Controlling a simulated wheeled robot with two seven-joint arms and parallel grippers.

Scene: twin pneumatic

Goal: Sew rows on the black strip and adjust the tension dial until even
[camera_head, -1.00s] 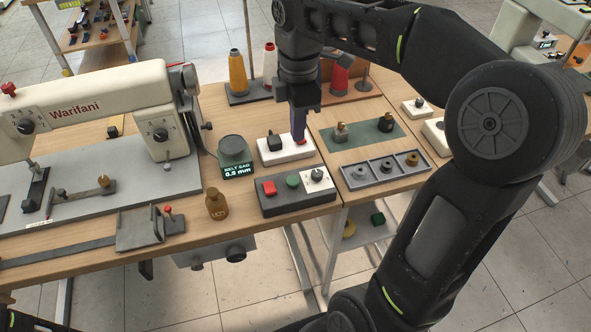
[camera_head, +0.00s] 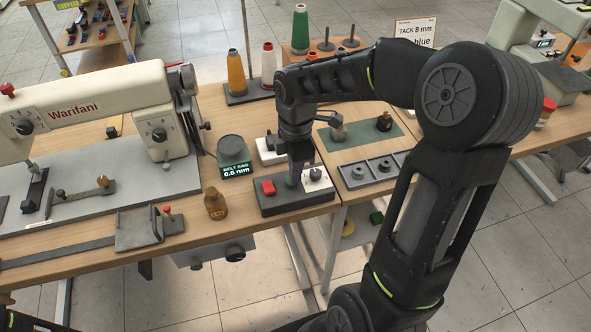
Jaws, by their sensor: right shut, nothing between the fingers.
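The cream sewing machine marked Warifani (camera_head: 80,112) stands at the left. One dark dial (camera_head: 159,135) is on its right end and another (camera_head: 26,127) on its left; I cannot tell which is the tension dial. A long black strip (camera_head: 60,252) lies along the table's front edge and runs to a grey metal guide (camera_head: 145,229). My right gripper (camera_head: 293,181) is shut and empty, pointing down at the green button (camera_head: 290,183) of a dark control box (camera_head: 290,204). It partly hides that button; contact is unclear. My left gripper is out of view.
The box also has a red button (camera_head: 267,187) and a white switch panel (camera_head: 318,180). Thread cones (camera_head: 236,72) stand behind. A compartment tray (camera_head: 372,171) is at the right.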

